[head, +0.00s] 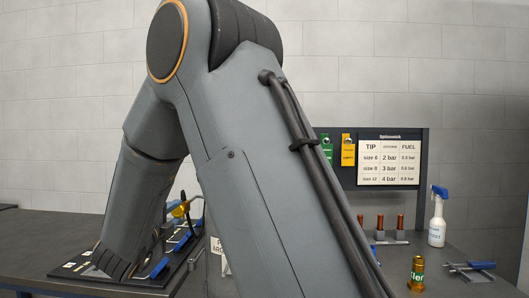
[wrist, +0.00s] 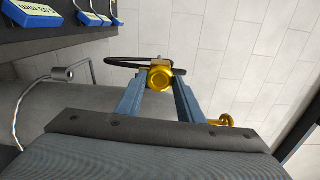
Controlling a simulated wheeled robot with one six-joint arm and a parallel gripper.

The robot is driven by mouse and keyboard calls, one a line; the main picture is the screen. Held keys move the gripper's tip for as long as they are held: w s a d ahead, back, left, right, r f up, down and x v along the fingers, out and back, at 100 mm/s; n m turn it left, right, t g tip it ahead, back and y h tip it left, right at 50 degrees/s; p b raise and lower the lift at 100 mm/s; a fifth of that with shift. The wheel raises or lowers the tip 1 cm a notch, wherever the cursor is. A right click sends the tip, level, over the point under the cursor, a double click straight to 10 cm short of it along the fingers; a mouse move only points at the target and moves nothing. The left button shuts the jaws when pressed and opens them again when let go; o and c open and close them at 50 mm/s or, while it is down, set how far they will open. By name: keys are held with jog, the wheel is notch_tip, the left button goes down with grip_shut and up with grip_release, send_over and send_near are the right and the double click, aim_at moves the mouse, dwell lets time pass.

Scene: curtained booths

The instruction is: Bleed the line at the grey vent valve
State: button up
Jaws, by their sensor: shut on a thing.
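In the wrist view my gripper (wrist: 160,86) has its two blue-grey fingers closed on a brass fitting (wrist: 160,77). A thin dark curved part, like a hose or ring, runs across behind the fitting. A second brass piece (wrist: 222,120) shows right of the right finger; I cannot tell whether it joins the held fitting. In the head view my arm hides the gripper, and a yellow piece (head: 180,208) shows beside the arm's lower end, above a black board. I cannot pick out the grey vent valve in either view.
The black board (head: 120,275) on the dark bench carries blue parts (head: 160,267). A grey bent bracket (wrist: 62,74) with a thin cable stands left of my fingers. A spray bottle (head: 438,218), brass cylinder (head: 417,275), copper-coloured tips (head: 380,222) and pressure chart (head: 389,162) are at right.

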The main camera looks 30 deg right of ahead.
jog(key=n+p, duration=0.4)
jog(key=n, duration=0.1)
jog(key=shift+s+r, duration=0.1)
jog(key=shift+r, duration=0.1)
jog(key=shift+f+n+p, duration=0.2)
jog(key=shift+n+p, duration=0.9)
jog(key=shift+n, duration=0.4)
jog(key=shift+r+n+p, duration=0.15)
jog(key=shift+n+p, duration=0.65)
jog(key=shift+p, duration=0.15)
jog(key=shift+n+p, duration=1)
jog(key=shift+n, duration=0.2)
jog(key=shift+b, duration=0.35)
jog(key=shift+f+m, duration=0.2)
jog(key=shift+m, duration=0.1)
